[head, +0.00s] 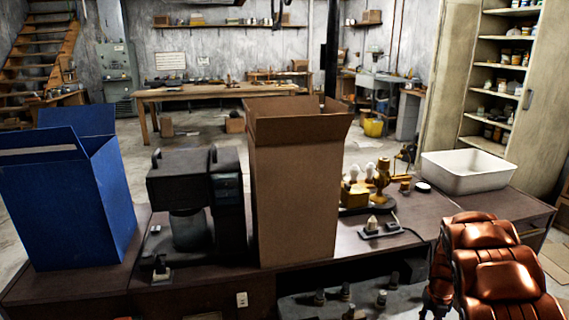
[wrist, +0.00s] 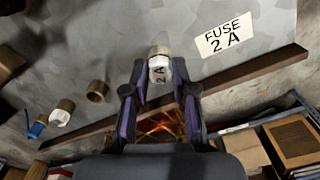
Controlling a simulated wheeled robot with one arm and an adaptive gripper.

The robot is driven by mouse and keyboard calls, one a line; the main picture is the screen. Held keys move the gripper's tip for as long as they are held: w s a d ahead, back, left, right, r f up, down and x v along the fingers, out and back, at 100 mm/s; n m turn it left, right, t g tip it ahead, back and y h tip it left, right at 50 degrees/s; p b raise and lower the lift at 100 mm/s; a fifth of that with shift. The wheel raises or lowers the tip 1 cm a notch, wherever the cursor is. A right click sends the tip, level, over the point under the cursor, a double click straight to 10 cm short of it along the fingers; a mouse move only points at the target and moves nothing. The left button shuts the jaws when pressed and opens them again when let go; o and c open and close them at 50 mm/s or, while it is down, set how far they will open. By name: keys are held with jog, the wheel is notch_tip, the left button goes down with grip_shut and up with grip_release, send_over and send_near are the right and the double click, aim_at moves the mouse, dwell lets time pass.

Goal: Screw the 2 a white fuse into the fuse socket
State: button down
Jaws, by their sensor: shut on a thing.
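In the wrist view, a white fuse (wrist: 158,73) marked "2 A" sits between the two fingers of my gripper (wrist: 159,66), which is shut on it. A brass-coloured end (wrist: 159,51) shows beyond the fuse, against a grey panel (wrist: 120,30). I cannot tell whether this end is a socket or part of the fuse, or how deep the fuse sits. A white label (wrist: 222,38) reading "FUSE 2 A" is on the panel to the right. My gripper is not visible in the head view.
Brass-coloured fittings (wrist: 97,91) stand left of my gripper, one near a blue-and-white piece (wrist: 37,128). A dark strip (wrist: 245,75) runs along the panel. An orange glow (wrist: 160,124) shows between the fingers. The head view shows a brown carton (head: 295,190) and a blue box (head: 65,205).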

dwell(0.3)
jog(key=c, duration=0.9)
grip_release()
jog(key=shift+o, duration=0.2)
jog(key=n, duration=0.7)
jog(key=shift+a, duration=0.1)
jog(key=n, duration=0.4)
jog(key=shift+n, duration=0.4)
jog(key=n, duration=0.3)
jog(key=shift+n, duration=0.3)
jog(key=n, duration=0.7)
jog(key=shift+b, duration=0.3)
jog(key=n, duration=0.7)
